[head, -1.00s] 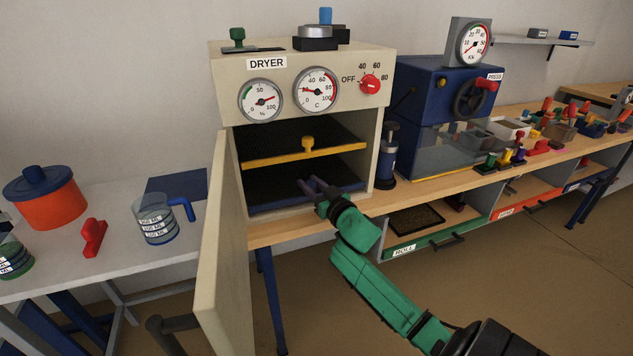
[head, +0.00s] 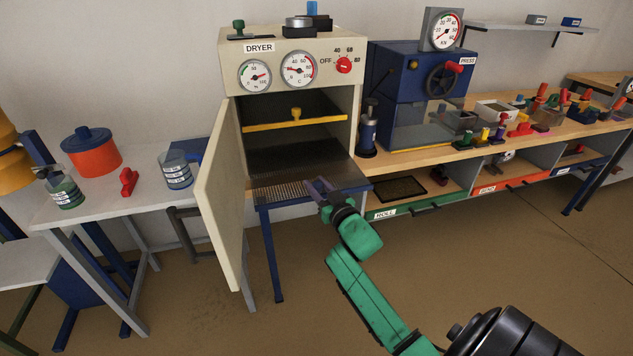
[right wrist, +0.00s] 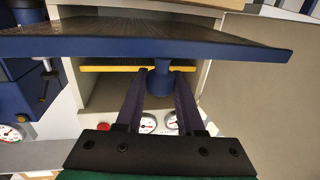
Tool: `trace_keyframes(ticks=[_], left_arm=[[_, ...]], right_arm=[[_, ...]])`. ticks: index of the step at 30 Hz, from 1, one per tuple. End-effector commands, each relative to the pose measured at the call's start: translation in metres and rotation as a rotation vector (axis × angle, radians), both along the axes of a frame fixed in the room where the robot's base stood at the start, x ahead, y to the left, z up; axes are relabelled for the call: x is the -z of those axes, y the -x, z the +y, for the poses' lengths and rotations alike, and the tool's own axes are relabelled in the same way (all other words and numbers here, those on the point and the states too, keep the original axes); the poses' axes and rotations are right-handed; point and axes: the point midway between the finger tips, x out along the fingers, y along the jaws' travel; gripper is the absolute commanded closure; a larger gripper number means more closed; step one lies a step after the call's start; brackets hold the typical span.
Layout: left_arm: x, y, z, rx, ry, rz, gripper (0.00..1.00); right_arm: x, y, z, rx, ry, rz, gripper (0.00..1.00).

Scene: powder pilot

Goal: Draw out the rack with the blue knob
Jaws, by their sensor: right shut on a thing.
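The dryer (head: 232,42) stands with its cream door (head: 222,190) swung open. Its lower rack (head: 285,188), a dark mesh with a blue front edge, sticks out of the opening toward me. In the right wrist view the blue front edge (right wrist: 90,45) spans the picture, and the blue knob (right wrist: 161,80) sits between my fingers. My right gripper (head: 318,186) is shut on the blue knob at the rack's front; in the head view the gripper hides the knob. The upper rack with a yellow edge and yellow knob (head: 296,113) stays inside. My left gripper is not in view.
The open door stands left of the rack. A blue press (head: 405,90) and a blue cylinder (head: 367,132) stand right of the dryer on the wooden bench. A green-fronted shelf bay (head: 415,208) lies below. The floor in front is clear.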

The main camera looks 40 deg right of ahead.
Motion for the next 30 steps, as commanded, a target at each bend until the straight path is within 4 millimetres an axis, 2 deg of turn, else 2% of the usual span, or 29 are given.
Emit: trace_keyframes(ticks=[8, 9, 11, 12, 23, 26, 30], left_arm=[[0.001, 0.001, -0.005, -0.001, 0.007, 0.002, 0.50], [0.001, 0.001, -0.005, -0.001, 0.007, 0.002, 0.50], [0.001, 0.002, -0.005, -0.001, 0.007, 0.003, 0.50], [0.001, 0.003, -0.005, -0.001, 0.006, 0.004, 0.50], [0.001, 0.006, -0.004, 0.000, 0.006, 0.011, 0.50], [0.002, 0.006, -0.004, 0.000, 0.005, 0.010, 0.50], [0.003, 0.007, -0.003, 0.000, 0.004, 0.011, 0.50]], right_arm=[[0.000, 0.000, 0.000, -0.001, 0.000, -0.003, 1.00], [0.000, 0.000, 0.000, -0.001, 0.000, -0.003, 0.59], [0.000, 0.000, 0.000, -0.001, 0.000, -0.003, 0.36], [0.000, 0.000, 0.000, -0.001, 0.000, -0.003, 0.33], [0.000, 0.005, 0.001, -0.001, 0.000, -0.001, 0.33], [0.002, 0.019, 0.003, -0.001, -0.001, 0.001, 0.33], [0.003, 0.053, 0.008, -0.001, -0.001, 0.002, 0.33]])
